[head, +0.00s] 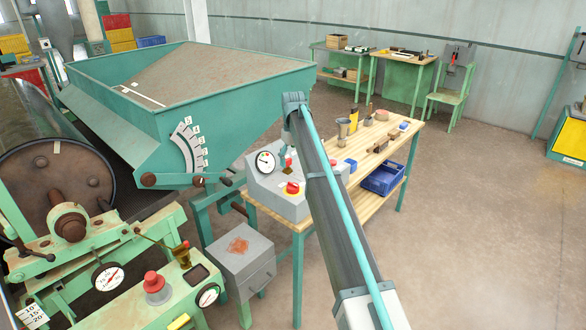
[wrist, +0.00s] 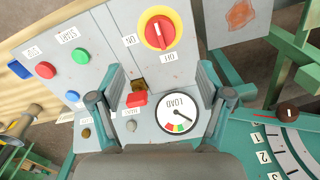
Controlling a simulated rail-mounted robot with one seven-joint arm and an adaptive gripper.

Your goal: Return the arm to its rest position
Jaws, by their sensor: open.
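My arm (head: 335,210) reaches up from the bottom of the head view, over the wooden bench, and bends at its upper end. In the wrist view my gripper (wrist: 161,72) is open, its two fingers apart and nothing held between them. It faces the grey control box (wrist: 185,72), which also shows in the head view (head: 287,204). A small red handle (wrist: 137,99) and part of the load gauge (wrist: 178,112) show between the fingers. I cannot tell how close the fingers are to the panel.
A green hopper (head: 165,105) stands left of the arm. A grey box (head: 240,255) and the machine's control panel (head: 150,300) stand lower left. The wooden bench (head: 408,142) carries tools, with a blue crate (head: 382,180) below.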

